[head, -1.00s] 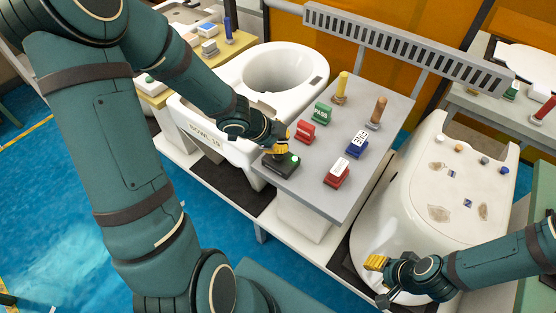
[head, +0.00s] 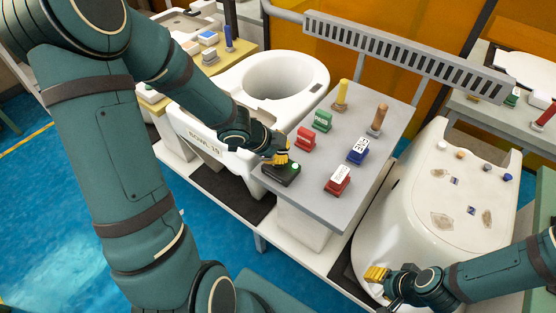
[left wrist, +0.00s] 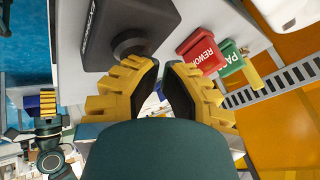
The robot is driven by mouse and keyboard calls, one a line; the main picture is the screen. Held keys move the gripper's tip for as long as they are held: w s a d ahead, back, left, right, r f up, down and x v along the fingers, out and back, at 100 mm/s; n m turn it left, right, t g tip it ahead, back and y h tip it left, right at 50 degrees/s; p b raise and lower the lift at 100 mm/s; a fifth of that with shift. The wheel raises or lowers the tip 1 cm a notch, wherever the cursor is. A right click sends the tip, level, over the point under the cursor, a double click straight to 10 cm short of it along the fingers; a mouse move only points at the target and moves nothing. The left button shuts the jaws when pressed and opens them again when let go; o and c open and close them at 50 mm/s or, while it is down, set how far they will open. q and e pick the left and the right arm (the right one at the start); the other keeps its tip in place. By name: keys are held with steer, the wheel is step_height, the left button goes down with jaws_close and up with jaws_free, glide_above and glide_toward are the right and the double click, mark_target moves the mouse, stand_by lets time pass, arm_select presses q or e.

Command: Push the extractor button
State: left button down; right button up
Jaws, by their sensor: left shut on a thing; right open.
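A black box (head: 280,176) with a small green light sits at the near left corner of the grey table. In the left wrist view its dark top (left wrist: 115,25) carries a round black button (left wrist: 133,42). My left gripper (head: 284,160) is right at this box in the head view, its yellow fingers hiding the button there. In the left wrist view the fingertips (left wrist: 166,66) are nearly together, beside the button. I see nothing between them, and I cannot tell whether they touch the button. My right gripper (head: 377,275) is open and empty, by the white fixture at lower right.
A white toilet bowl (head: 312,75) stands behind left. A slotted grey rail (head: 400,57) runs behind.

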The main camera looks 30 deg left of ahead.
arm_select(q)
steer(key=shift+f, duration=0.15)
arm_select(e)
steer(key=shift+f, duration=0.15)
stand_by(0.4)
arm_select(q)
steer(key=shift+f+b, duration=0.35)
steer(key=shift+b, duration=0.05)
arm_select(e)
steer(key=shift+f, duration=0.25)
arm_select(q)
steer(key=shift+r+p, duration=0.4)
steer(key=shift+p, duration=0.15)
arm_select(e)
steer(key=shift+r, duration=0.5)
arm_select(q)
steer(key=shift+r+p, duration=0.95)
steer(key=shift+p, duration=0.05)
step_height(320, 180, up, 4)
steer(key=p, duration=0.4)
steer(key=shift+r, duration=0.15)
arm_select(e)
step_height(320, 180, up, 6)
steer(key=w, duration=0.2)
steer(key=shift+d+r+t, duration=0.2)
steer(key=shift+t, duration=0.1)
